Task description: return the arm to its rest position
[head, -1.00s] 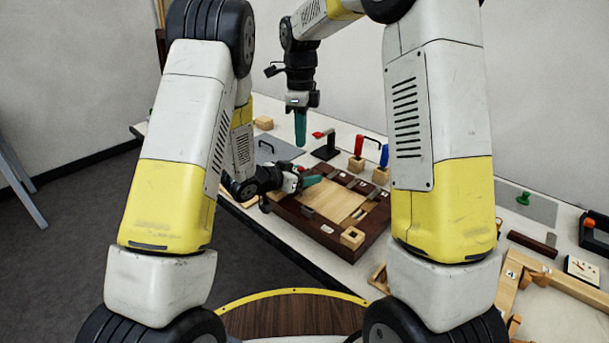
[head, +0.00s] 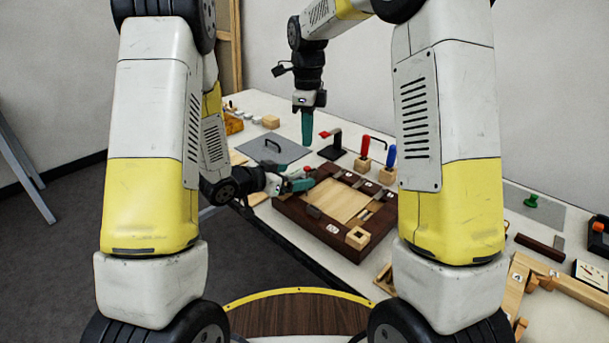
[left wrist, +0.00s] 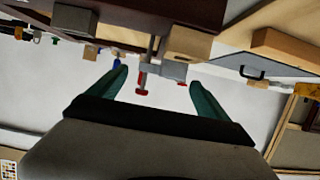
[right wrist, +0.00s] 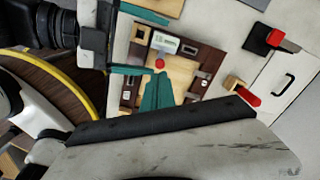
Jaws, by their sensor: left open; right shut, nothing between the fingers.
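My left gripper (head: 300,184) is low at the left edge of a dark wooden frame board (head: 288,207) with a pale panel (head: 336,200). Its teal fingers are spread in the left wrist view (left wrist: 155,88). A metal clamp with red tips (left wrist: 143,78) shows between them there; I cannot tell whether they touch it. My right gripper (head: 307,128) points down above the table behind the board. Its teal fingers are closed together and empty in the right wrist view (right wrist: 158,92). A left finger (right wrist: 127,70) shows there beside the board.
A green knob (head: 531,200) is on the right. The table's front edge is near.

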